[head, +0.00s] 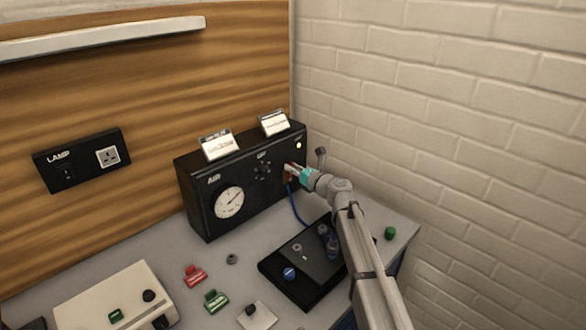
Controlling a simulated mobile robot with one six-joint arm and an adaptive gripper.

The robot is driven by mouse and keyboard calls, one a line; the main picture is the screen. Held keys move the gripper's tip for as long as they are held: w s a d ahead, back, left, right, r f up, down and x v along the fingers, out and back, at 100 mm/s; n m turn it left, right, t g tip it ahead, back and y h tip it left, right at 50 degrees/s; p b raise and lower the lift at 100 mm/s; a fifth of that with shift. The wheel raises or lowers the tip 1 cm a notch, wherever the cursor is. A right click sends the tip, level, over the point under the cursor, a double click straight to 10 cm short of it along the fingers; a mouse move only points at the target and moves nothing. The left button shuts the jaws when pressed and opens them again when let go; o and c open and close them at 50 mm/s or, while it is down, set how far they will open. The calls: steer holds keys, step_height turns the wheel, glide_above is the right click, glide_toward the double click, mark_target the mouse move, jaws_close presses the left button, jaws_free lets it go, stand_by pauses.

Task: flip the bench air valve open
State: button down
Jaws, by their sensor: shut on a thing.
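The black air panel (211,184) stands at the back of the bench against the wooden wall. It has a round white gauge (229,202) under the word AIR, a dark knob cluster (263,170) in its middle and a small lit lamp (298,145) at upper right. My gripper (289,171) is at the right part of the panel's front face, shut on a small red part there. I take this red part to be the valve lever, but it is mostly hidden by the fingers. Its exact angle cannot be told.
A blue hose (297,206) runs from the panel down to a black base plate (283,285) below my arm. Red (195,276) and green (215,300) clips, a dark ring (232,259) and a cream box (116,298) lie in front. A brick wall (460,120) bounds the right.

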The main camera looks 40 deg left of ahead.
steer(key=shift+s+n, duration=0.25)
steer(key=shift+n, duration=0.45)
steer(key=shift+s+n, duration=0.25)
steer(key=shift+n, duration=0.45)
steer(key=c, duration=0.6)
jaws_free()
steer(key=shift+a, duration=0.1)
steer(key=d, duration=0.4)
steer(key=s+d, duration=0.1)
steer(key=d, duration=0.7)
steer(key=shift+s, duration=0.15)
